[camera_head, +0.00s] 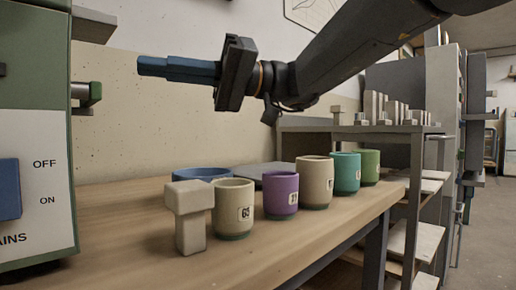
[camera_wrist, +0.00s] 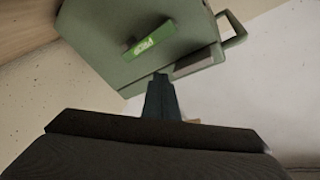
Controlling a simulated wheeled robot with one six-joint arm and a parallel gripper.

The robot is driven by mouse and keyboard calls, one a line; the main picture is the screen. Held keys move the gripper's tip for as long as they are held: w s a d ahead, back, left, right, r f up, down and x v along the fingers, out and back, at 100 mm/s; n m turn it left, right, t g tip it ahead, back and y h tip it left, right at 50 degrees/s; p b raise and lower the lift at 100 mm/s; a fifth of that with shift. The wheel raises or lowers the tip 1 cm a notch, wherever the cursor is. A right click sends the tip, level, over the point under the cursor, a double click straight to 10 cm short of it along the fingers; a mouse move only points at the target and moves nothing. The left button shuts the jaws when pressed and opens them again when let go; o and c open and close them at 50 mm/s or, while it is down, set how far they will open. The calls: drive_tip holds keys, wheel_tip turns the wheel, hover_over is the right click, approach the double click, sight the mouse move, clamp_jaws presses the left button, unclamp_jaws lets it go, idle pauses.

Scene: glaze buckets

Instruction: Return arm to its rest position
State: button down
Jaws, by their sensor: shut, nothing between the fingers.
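My gripper (camera_head: 150,66) is shut and empty, held in the air above the workbench at the upper left of the head view. Its blue fingers point left toward the green machine. My arm reaches in from the upper right of that view. In the wrist view, my gripper's fingers (camera_wrist: 160,82) show as a dark shape at the centre, in front of the green machine's housing (camera_wrist: 145,35). I cannot see a mark for the arm's rest position.
A green machine (camera_head: 35,115) with an ON/OFF switch stands at the left. The wooden bench (camera_head: 120,240) bears several labelled buckets, a grey T-shaped block (camera_head: 190,215) and a blue bowl (camera_head: 200,173). A shelf unit (camera_head: 410,150) stands at the right.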

drive_tip(key=s+d+f+m+t+h+p, duration=0.2)
drive_tip(key=d+f+m+t+h+p, duration=0.7)
drive_tip(key=p, duration=1.2)
drive_tip(key=s+d+f+m+h+p, duration=0.1)
drive_tip(key=s+d+h+p, duration=0.1)
drive_tip(key=s+d+p, duration=0.2)
drive_tip(key=s+d+f+m+g+h+p, duration=0.1)
drive_tip(key=s+d+p, duration=0.4)
drive_tip(key=d+p, duration=0.5)
drive_tip(key=s+d+m+g+h+p, duration=0.1)
drive_tip(key=s+d+h+p, duration=0.4)
drive_tip(key=d, duration=0.7)
drive_tip(key=m+p, duration=0.1)
drive_tip(key=p, duration=0.1)
drive_tip(key=shift+s+f+m+p, duration=0.15)
drive_tip(key=shift+f+m+p, duration=0.15)
drive_tip(key=shift+f+m, duration=0.1)
